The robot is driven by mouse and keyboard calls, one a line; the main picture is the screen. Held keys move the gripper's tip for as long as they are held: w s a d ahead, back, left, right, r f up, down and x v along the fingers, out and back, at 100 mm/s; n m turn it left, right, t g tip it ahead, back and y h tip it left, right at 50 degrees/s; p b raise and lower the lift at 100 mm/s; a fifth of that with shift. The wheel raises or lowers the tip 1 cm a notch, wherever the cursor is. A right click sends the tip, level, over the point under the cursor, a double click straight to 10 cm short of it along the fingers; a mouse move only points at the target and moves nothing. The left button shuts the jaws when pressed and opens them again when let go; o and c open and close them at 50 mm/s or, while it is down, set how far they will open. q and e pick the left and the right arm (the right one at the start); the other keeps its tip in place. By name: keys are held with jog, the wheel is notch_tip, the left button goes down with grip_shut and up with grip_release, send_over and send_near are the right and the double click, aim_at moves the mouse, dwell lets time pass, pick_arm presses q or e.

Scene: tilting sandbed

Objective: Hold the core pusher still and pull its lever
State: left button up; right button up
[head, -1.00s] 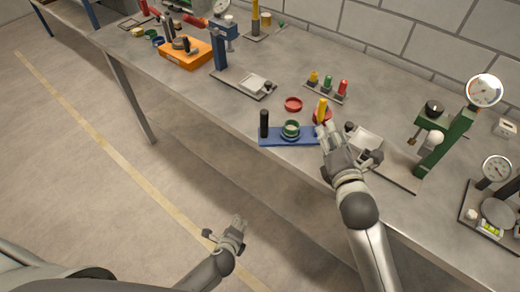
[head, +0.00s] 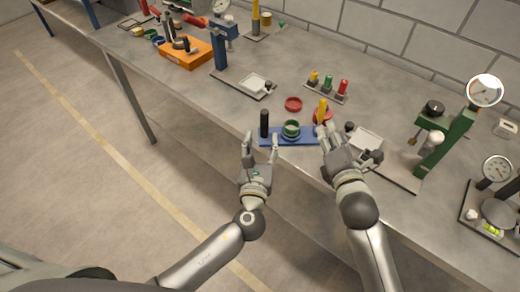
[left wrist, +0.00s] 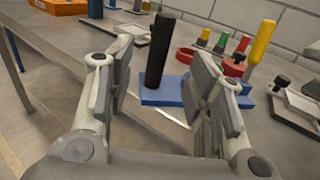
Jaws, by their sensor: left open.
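The core pusher has a blue base (head: 275,138) near the table's front edge, with an upright black post (head: 264,122) at its left end. In the left wrist view the black post (left wrist: 161,50) appears beyond and between the fingers, with the yellow lever (left wrist: 262,42) further right. My left gripper (head: 262,144) is open and empty, just in front of the post. My right gripper (head: 329,138) is at the yellow lever; its fingers partly hide the lever's lower part, so its grip is unclear.
A red ring (head: 293,104) lies behind the pusher. A small rack (head: 327,89) with yellow, green and red pegs stands further back. A green stand with a dial (head: 455,135) is at the right, an orange block (head: 186,53) at the back left.

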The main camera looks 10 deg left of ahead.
aim_at(324, 107)
pick_arm(q)
jog(key=w, duration=0.6)
jog(key=w+a, duration=0.1)
jog(key=w, duration=0.1)
jog(key=shift+w+f, duration=0.1)
jog(key=shift+w, duration=0.3)
grip_shut()
pick_arm(e)
jog(key=shift+o, duration=0.6)
jog(key=w+a+n+y, duration=0.1)
jog(key=w+n, duration=0.3)
jog(key=w+a+n+y, duration=0.1)
jog(key=w+n, duration=0.2)
jog(key=n, duration=0.1)
jog(key=w+a+n+y, duration=0.1)
jog(key=w+n, duration=0.3)
jog(key=shift+w+a+t+y, duration=0.1)
jog(key=shift+w+t+y, duration=0.2)
